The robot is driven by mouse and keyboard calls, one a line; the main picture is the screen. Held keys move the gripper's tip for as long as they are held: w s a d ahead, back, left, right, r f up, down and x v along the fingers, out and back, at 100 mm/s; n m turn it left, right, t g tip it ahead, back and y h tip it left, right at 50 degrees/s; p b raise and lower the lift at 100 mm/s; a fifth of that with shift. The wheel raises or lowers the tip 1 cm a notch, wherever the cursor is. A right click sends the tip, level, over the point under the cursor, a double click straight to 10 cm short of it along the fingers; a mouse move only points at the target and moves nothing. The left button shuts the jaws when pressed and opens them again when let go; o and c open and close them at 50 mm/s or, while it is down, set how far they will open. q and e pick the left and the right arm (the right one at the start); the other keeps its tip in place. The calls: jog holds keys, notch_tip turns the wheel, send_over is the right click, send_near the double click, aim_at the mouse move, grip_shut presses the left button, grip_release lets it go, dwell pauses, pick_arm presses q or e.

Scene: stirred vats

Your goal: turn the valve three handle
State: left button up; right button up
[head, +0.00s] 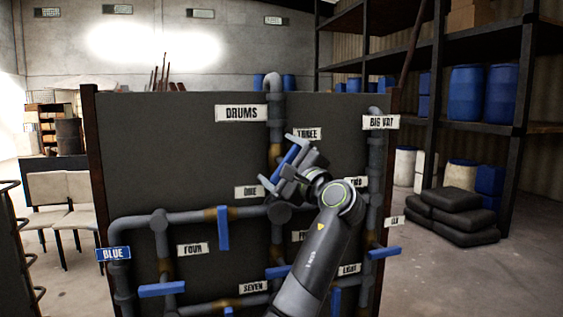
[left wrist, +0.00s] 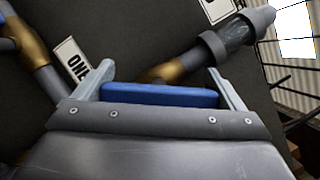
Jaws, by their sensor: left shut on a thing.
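The valve three handle is a blue bar (head: 287,160) on the upright pipe below the sign THREE (head: 308,134). It lies slanted in the head view, its upper end to the right. My left gripper (head: 278,161) is at this handle, shut on it. In the left wrist view the blue handle (left wrist: 160,95) lies between the two grey fingers of the left gripper (left wrist: 165,85). My wrist and forearm hide part of the panel behind. My right gripper is not in view.
Other blue handles sit near: one hanging upright (head: 223,228), one at the lower left (head: 162,289), one at the right (head: 384,252). Grey pipes (head: 185,218) run across the dark panel (head: 170,150). Chairs (head: 50,195) stand left; black sacks (head: 455,215) lie right.

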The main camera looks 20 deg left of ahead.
pick_arm(q)
jog(key=n+g, duration=0.1)
jog(key=n, duration=0.3)
jog(key=shift+n+g+h+p, duration=0.3)
jog(key=shift+n+g, duration=0.1)
jog(key=shift+f+n+g+h, duration=0.2)
jog(key=shift+n+g+h, duration=0.15)
jog(key=shift+n, duration=0.95)
jog(key=o, duration=0.6)
jog(key=shift+o, duration=0.5)
jog(key=shift+w, duration=0.1)
jog(key=b+v, duration=0.4)
jog(key=v, duration=1.3)
jog(key=shift+b, duration=0.4)
jog(key=shift+d, duration=0.15)
